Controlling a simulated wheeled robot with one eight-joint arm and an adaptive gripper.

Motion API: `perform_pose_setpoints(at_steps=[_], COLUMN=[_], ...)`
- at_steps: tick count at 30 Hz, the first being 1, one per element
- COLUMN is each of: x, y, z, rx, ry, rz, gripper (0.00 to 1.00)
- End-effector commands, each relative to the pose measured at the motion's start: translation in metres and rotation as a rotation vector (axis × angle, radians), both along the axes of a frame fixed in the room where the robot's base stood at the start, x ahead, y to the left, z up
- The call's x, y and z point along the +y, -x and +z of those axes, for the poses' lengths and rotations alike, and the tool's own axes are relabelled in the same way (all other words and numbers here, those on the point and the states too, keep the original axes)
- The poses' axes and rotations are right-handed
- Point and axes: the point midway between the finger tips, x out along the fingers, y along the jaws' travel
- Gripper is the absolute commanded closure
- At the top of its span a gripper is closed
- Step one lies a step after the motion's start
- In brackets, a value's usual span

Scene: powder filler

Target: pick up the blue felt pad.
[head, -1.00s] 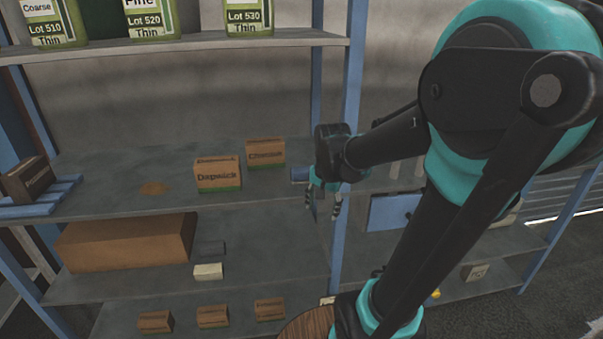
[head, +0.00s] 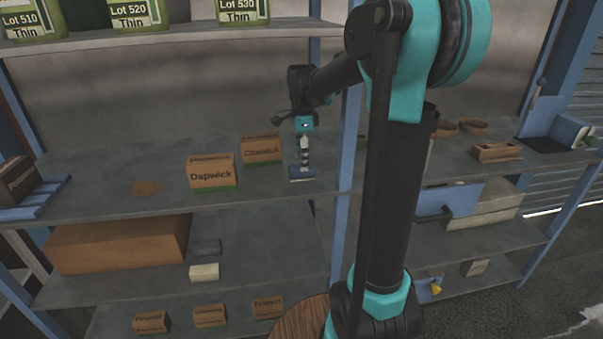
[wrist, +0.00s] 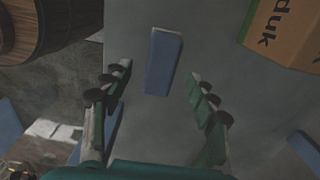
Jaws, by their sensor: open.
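The blue felt pad (wrist: 163,62) lies on the grey middle shelf board, a small blue block with a pale edge. In the head view the pad (head: 300,178) sits right of the brown boxes, close to the blue shelf post. My gripper (wrist: 160,84) is open, one finger on each side in the picture, with the pad between and slightly beyond the tips. In the head view my gripper (head: 302,163) points down just over the pad and partly covers it. Nothing is held.
A brown box (head: 262,149) stands just left of the pad and also shows in the wrist view (wrist: 285,35). The Dapwick box (head: 211,172) stands further left. The blue post (head: 347,150) is close on the right. A wooden barrel (wrist: 50,30) shows at upper left.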

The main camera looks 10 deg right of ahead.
Motion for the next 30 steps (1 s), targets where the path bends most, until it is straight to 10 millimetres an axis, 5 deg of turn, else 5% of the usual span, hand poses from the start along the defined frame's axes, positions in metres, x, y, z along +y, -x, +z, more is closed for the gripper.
perform_pose_setpoints(at_steps=[7, 16, 30], x=[0.002, 0.002, 0.002], y=[-0.001, -0.001, -0.001], z=[-0.032, -0.035, -0.035], rx=[0.000, 0.000, -0.001], ry=[0.000, 0.000, 0.000], rz=[0.001, 0.001, 0.001], gripper=[0.41, 0.43, 1.00])
